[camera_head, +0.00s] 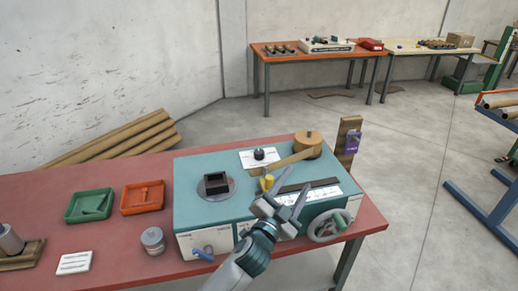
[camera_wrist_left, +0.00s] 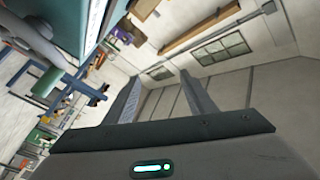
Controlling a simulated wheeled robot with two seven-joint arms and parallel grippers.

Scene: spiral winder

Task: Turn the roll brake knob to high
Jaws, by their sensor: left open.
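The teal winder machine (camera_head: 218,222) stands on a red table. On its top, a black knob (camera_head: 259,154) sits on a white plate beside a tan roll (camera_head: 307,146); the labels are too small to read, so I cannot tell its setting or confirm it is the roll brake knob. My left gripper (camera_head: 297,178) is open and empty above the front right of the machine, apart from the black knob, which lies further back and left. In the left wrist view its two fingers (camera_wrist_left: 162,76) stand apart with nothing between them. My right gripper is not in view.
A yellow knob (camera_head: 267,182) and a black square post (camera_head: 216,182) rise from the machine top. Green (camera_head: 89,205) and red (camera_head: 142,197) trays and a grey jar (camera_head: 153,240) stand left.

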